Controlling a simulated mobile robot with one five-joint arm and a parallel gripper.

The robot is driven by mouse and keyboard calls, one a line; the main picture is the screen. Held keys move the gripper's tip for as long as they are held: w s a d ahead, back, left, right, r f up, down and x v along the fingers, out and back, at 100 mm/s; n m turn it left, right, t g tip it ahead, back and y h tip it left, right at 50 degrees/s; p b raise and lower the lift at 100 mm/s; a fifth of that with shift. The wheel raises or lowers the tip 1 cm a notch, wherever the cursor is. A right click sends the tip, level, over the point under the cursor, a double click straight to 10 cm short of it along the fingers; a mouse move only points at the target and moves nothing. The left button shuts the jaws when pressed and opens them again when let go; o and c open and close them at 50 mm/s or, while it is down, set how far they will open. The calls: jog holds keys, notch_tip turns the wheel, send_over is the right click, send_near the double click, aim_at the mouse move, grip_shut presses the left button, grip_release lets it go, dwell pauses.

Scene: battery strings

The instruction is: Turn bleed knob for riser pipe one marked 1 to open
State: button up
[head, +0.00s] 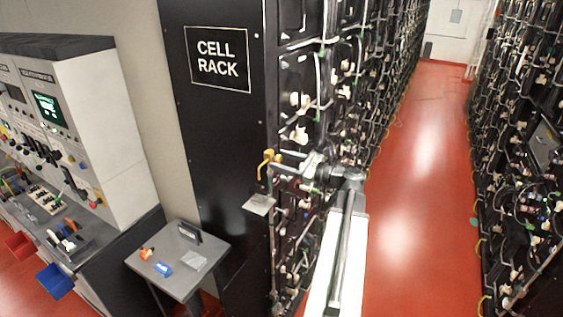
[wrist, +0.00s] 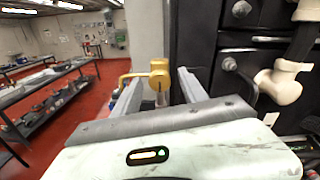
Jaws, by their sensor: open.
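A brass-yellow valve fitting (head: 268,160) tops a thin riser pipe (head: 273,245) at the front corner of the cell rack. In the wrist view the brass knob (wrist: 159,74) shows upright, with a bent brass arm reaching left from it. My gripper (head: 290,161) is open at the brass fitting. In the wrist view its two fingers lie on either side of the knob, and I see no clear contact. I cannot tell how deep the knob sits between the fingertips. No number 1 is readable. A small grey plate (head: 258,205) is beside the pipe, its text too small to read.
The black cell rack (head: 215,130) stands close to my gripper, with white cell fittings (wrist: 280,80) at right in the wrist view. A small grey table (head: 150,255) holds loose items. A control console (head: 100,130) stands at left. The red aisle (head: 425,180) is clear.

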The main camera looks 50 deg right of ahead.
grip_shut()
